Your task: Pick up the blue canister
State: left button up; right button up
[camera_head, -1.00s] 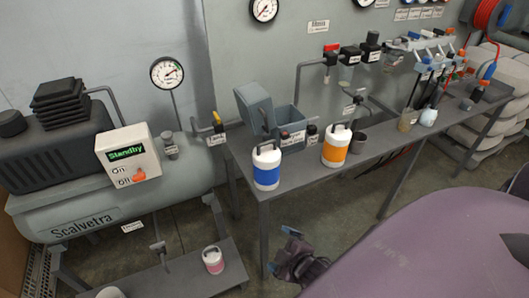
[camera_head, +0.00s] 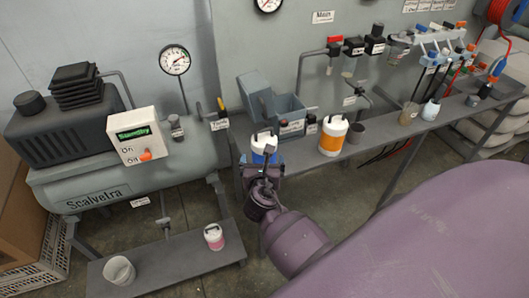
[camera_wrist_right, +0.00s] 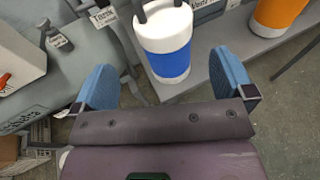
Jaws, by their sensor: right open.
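The blue canister (camera_head: 264,142) is white with a blue band and a dark handle. It stands upright at the left end of the grey bench (camera_head: 345,164). My left gripper is in neither view.
A grey open bin (camera_head: 288,112) is behind the blue canister. A pink-banded canister (camera_head: 214,237) and a white bucket (camera_head: 119,270) stand on a low shelf at left.

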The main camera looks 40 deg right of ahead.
aim_at(264, 141)
jog(key=x, duration=0.4)
jog(key=shift+s+f, duration=0.1)
jog(key=shift+r+b+x, duration=0.15)
jog(key=shift+b+x, duration=0.15)
jog(key=shift+x, duration=1.25)
jog(key=shift+r+b+x, duration=0.15)
jog(key=shift+b+x, duration=0.15)
jog(key=shift+x, duration=1.25)
jog(key=shift+d, duration=0.15)
jog(key=shift+r, duration=0.1)
jog(key=c, duration=1.4)
